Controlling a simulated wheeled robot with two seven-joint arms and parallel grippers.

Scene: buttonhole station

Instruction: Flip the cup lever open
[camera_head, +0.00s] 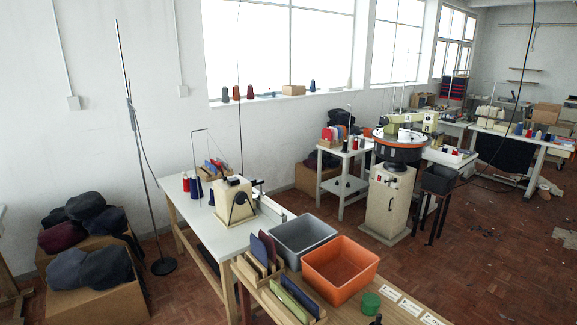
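No cup lever can be made out for certain at this distance. A cream machine (235,201) stands on a white-topped table (186,217) left of centre, with a black crank-like part (240,205) on its side and a small dark arm (258,186) at its upper right. Whether either part is the cup lever, and whether it is open, I cannot tell. Neither of my grippers is in view.
A grey bin (303,239), an orange bin (341,268) and a green round container (371,303) stand on a wooden table (398,298) in front. A round machine (398,145) on a cream cabinet stands farther back. A thin stand (164,266) and cap-filled boxes (95,290) are left.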

